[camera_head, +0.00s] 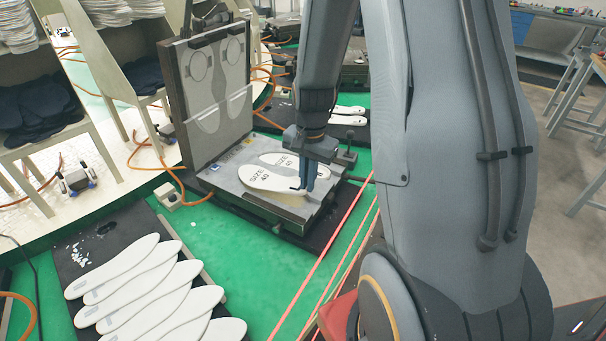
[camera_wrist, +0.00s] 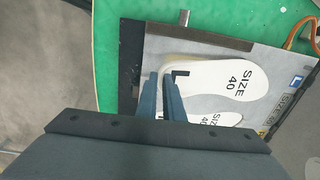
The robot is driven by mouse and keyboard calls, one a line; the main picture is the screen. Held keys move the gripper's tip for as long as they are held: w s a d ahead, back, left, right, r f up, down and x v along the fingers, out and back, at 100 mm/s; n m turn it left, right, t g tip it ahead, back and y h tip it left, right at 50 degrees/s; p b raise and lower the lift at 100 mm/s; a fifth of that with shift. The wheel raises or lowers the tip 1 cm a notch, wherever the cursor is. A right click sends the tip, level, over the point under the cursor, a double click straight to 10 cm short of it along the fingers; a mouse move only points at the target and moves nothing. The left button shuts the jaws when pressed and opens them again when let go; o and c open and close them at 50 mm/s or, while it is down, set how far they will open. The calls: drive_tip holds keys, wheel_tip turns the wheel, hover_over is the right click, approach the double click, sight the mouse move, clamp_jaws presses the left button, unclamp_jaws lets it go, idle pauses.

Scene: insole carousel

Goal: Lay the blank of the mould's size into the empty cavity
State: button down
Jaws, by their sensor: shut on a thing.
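The open mould's lower plate (camera_head: 235,185) holds two white insole shapes, both marked SIZE 40. The near blank (camera_head: 265,178) lies over the near cavity; it also shows in the wrist view (camera_wrist: 225,80). My gripper (camera_head: 306,185) is shut on this blank at its right end, with the blue fingers (camera_wrist: 162,84) at its edge in the wrist view. A tan strip shows beside that end. I cannot tell whether the blank lies flush. The far shape (camera_head: 300,162) lies alongside; my gripper partly hides it in the wrist view (camera_wrist: 215,118).
The raised mould lid (camera_head: 210,75) stands behind the plate. A dark tray (camera_head: 95,225) at front left holds several overlapping white blanks. Another tray (camera_head: 335,130) with white insoles is behind. Orange hoses run around the mould. Green carousel surface (camera_head: 250,270) is clear in front.

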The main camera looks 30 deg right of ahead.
drive_tip(key=shift+s+a, duration=0.1)
drive_tip(key=shift+s, duration=0.05)
drive_tip(key=shift+f+t+y+b, duration=0.1)
drive_tip(key=shift+t+y+b, duration=0.4)
drive_tip(key=shift+b, duration=0.5)
drive_tip(key=shift+s+m+b, duration=0.1)
drive_tip(key=shift+m+b, duration=0.2)
drive_tip(key=shift+f+b, duration=1.9)
drive_tip(key=shift+f, duration=0.65)
drive_tip(key=shift+s+f, duration=0.15)
